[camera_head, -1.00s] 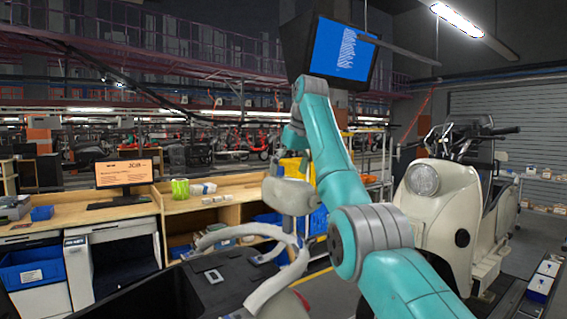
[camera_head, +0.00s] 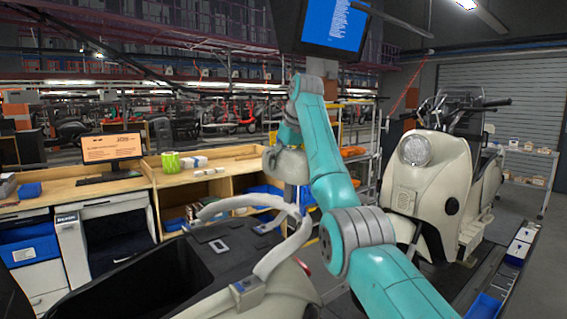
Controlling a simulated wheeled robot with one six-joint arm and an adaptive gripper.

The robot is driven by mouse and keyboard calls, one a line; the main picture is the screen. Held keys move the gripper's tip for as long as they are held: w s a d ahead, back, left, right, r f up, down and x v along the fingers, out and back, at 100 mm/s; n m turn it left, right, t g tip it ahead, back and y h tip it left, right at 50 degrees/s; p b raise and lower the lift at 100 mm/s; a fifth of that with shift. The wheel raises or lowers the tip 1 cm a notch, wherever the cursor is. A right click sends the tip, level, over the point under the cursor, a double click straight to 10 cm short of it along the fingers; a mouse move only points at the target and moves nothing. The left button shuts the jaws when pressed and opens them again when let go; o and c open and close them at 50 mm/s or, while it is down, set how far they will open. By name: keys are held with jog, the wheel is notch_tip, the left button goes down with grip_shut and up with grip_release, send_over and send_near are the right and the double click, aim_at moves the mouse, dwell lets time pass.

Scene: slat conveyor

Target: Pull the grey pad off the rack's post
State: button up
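The grey pad (camera_head: 284,165) is a rounded, pale grey cushion. It stands upright on a thin post (camera_head: 291,196) above the pale tubular rack (camera_head: 250,203) of the dark scooter body in the foreground. My teal arm reaches up from the bottom right and bends down behind the pad's upper edge. My wrist end lies just above and against the pad in the picture. My gripper's fingers cannot be made out; the pad and wrist seem to hide them. I cannot tell whether they touch the pad.
A cream scooter (camera_head: 432,185) stands to the right of my arm. A wooden workbench (camera_head: 178,181) with a monitor (camera_head: 112,148) and a green roll (camera_head: 171,162) runs behind on the left. A blue-screened display (camera_head: 335,27) hangs above my arm. Floor shows between the scooters.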

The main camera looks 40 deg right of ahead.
jog(key=c, duration=0.8)
jog(key=shift+o, duration=0.2)
jog(key=shift+r, duration=0.15)
jog(key=shift+r, duration=0.35)
jog(key=shift+d+r, duration=0.1)
jog(key=shift+r, duration=0.35)
jog(key=shift+r, duration=0.35)
jog(key=shift+r, duration=0.15)
